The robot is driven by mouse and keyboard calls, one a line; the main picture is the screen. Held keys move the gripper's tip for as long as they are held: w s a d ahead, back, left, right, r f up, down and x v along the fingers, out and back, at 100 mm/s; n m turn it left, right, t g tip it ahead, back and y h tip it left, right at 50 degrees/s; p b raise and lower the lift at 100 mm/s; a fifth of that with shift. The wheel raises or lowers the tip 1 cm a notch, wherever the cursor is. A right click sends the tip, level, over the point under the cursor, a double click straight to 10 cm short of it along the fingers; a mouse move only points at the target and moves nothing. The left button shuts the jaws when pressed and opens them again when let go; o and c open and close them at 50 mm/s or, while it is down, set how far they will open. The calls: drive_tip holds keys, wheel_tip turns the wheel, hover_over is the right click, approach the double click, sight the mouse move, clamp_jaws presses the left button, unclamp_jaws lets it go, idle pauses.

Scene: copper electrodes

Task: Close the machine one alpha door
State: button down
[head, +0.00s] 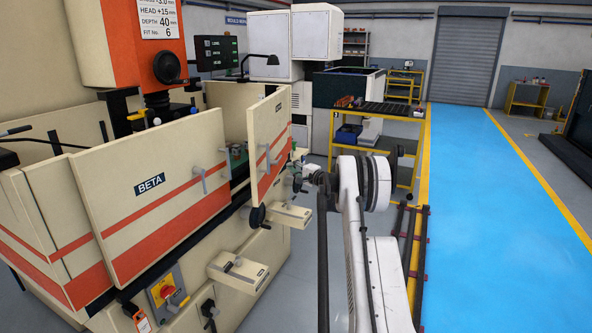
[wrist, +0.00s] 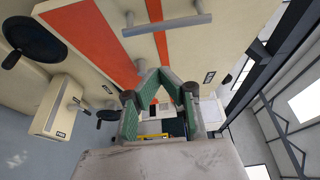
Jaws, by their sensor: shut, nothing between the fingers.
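The beta door (head: 150,190) is a cream panel with an orange stripe, a BETA label and a grey handle, on the front of the machine. To its right a second cream door panel (head: 265,120) with an orange stripe and handle (head: 268,158) stands swung out at an angle, with a gap beside the beta door. No alpha label is readable on it. My gripper (head: 300,167) is just right of this panel's outer edge; contact cannot be told. In the wrist view my gripper (wrist: 163,72) has its green-padded fingers shut and empty, close to a cream surface with orange stripes and a grey bar handle (wrist: 166,25).
Small cream boxes (head: 238,270) and a black handwheel (head: 257,216) jut from the machine front below the doors. A yellow-framed trolley (head: 376,112) stands behind my arm. The blue walkway (head: 490,200) on the right is clear.

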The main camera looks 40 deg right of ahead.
drive_tip(key=w+a, duration=0.3)
drive_tip(key=w, duration=0.4)
drive_tip(key=shift+w+p, duration=0.15)
drive_tip(key=shift+p, duration=0.15)
